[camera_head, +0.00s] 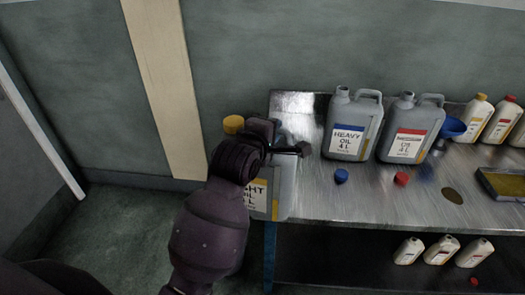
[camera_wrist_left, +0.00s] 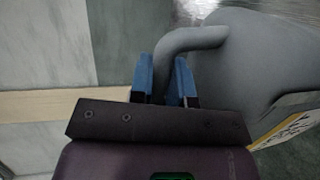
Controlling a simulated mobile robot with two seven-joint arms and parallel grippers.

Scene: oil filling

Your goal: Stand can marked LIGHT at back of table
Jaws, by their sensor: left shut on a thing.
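The grey can with the label ending in "GHT" (camera_head: 284,189) and a yellow cap (camera_head: 233,124) is at the left end of the metal table (camera_head: 331,199). My arm hides much of it, and I cannot tell if its base touches the table. My left gripper (camera_head: 272,136) is at the can's top. In the left wrist view, the blue fingers (camera_wrist_left: 166,80) are shut on the can's grey handle (camera_wrist_left: 190,42). The can's body (camera_wrist_left: 255,60) fills the right of that view. My right gripper is not in view.
A HEAVY OIL can (camera_head: 350,120) and a red-labelled can (camera_head: 411,128) stand at the back, beside a blue funnel (camera_head: 449,128) and white bottles (camera_head: 475,117). Blue (camera_head: 341,175) and red (camera_head: 401,179) caps lie in front. Small bottles (camera_head: 440,250) are on the lower shelf. The table's back left is bare.

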